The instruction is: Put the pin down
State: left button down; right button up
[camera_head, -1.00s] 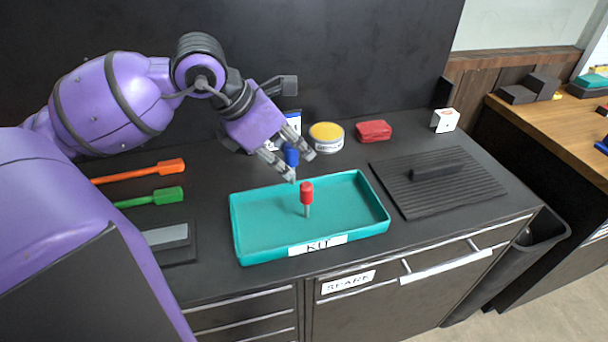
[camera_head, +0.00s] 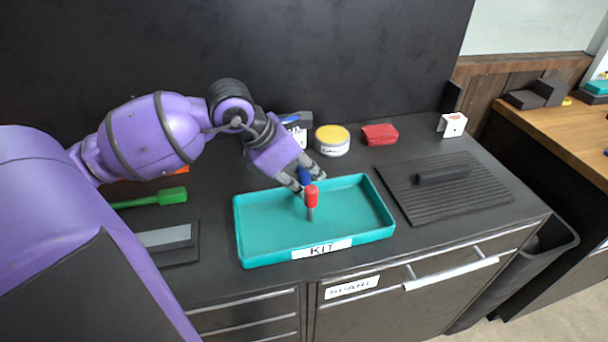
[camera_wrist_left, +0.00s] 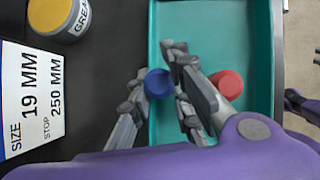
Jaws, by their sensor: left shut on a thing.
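My left gripper (camera_head: 306,184) is shut on a blue-topped pin (camera_head: 304,176), held over the back part of the teal tray marked KIT (camera_head: 250,252). In the left wrist view the blue top (camera_wrist_left: 158,83) shows between the fingers, over the tray's inside. The pin's lower end is hidden, so I cannot tell whether it touches the tray floor. A red-topped pin (camera_head: 311,196) stands upright in the tray, just in front of the gripper. It shows to the right of the fingers in the wrist view (camera_wrist_left: 228,84).
Behind the tray are a yellow-lidded grease tin (camera_head: 332,141), a red block (camera_head: 380,134) and a size card (camera_wrist_left: 30,100). A ribbed black plate (camera_head: 450,187) lies right. A green-handled tool (camera_head: 170,195) lies left. The tray's left and right floor is clear.

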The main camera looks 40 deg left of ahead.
pick_arm(q)
jog(key=shift+f, duration=0.25)
jog(key=c, duration=1.6)
grip_release()
jog(key=shift+r, duration=0.3)
jog(key=shift+s+a+r, duration=0.15)
jog(key=shift+r, duration=0.15)
jog(key=p+v, duration=0.1)
jog(key=v, duration=1)
jog(key=shift+s+r+p, duration=0.1)
jog(key=shift+s+p, duration=0.1)
jog(key=shift+p, duration=0.2)
pick_arm(e)
jog(key=shift+w+a+r, duration=0.15)
jog(key=shift+w+r, duration=0.05)
jog(key=shift+r, duration=0.25)
jog(key=shift+w+a+r, duration=0.1)
jog(key=shift+w+r, duration=0.05)
jog(key=shift+r, duration=0.25)
jog(key=shift+w+a+r, duration=0.1)
jog(key=shift+w+a, duration=0.15)
jog(key=shift+w, duration=0.1)
